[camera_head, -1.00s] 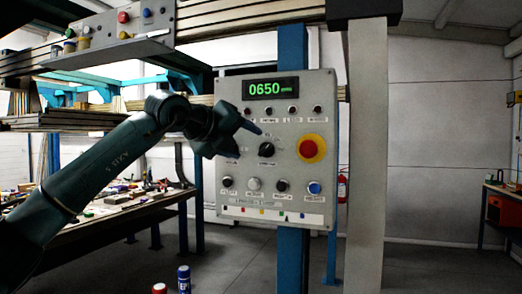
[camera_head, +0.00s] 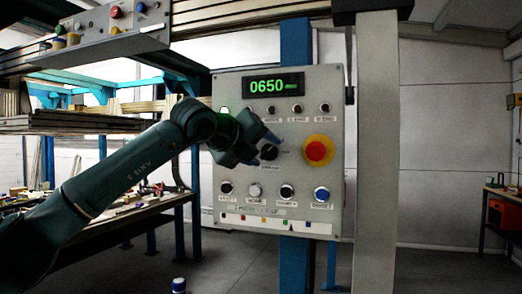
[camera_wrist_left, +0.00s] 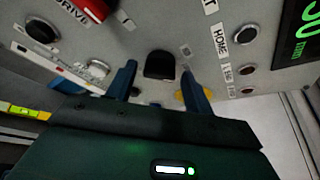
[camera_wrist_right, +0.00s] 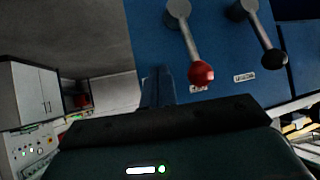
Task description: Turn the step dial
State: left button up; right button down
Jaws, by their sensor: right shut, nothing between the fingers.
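The step dial, a black knob (camera_head: 268,152), sits in the middle of the grey control panel (camera_head: 222,212). In the left wrist view the black knob (camera_wrist_left: 160,65) lies just beyond and between the fingertips. My left gripper (camera_head: 268,144) is open at the knob, its fingers reaching toward the panel face; it also shows in the left wrist view (camera_wrist_left: 160,75). I cannot tell whether the fingers touch the knob. My right gripper (camera_wrist_right: 158,75) is shut and empty, seen only in the right wrist view, before a blue panel.
A red button on yellow (camera_head: 319,150) sits right of the dial, with a row of knobs below and a green 0650 display (camera_head: 272,85) above. In the right wrist view, a red-knobbed lever (camera_wrist_right: 200,72) and a black-knobbed lever (camera_wrist_right: 273,58) stand near the right gripper.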

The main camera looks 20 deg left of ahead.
pick_arm(q)
jog(key=c, duration=0.8)
pick_arm(e)
jog(key=shift+f, duration=0.1)
pick_arm(q)
jog(key=shift+d+m+y+b, duration=0.1)
jog(key=shift+m+y+b, duration=0.2)
jog(key=shift+m, duration=0.2)
jog(key=shift+m+y, duration=0.3)
jog(key=shift+m, duration=0.3)
jog(key=shift+d+m+y+b, duration=0.15)
jog(key=shift+m+y+b, duration=0.25)
jog(key=shift+m+y, duration=0.3)
jog(key=shift+d+r+m+y, duration=0.15)
jog(key=shift+m+y, duration=0.65)
jog(key=shift+m, duration=0.5)
pick_arm(e)
jog(key=shift+a+f, duration=0.2)
jog(key=shift+w, duration=0.1)
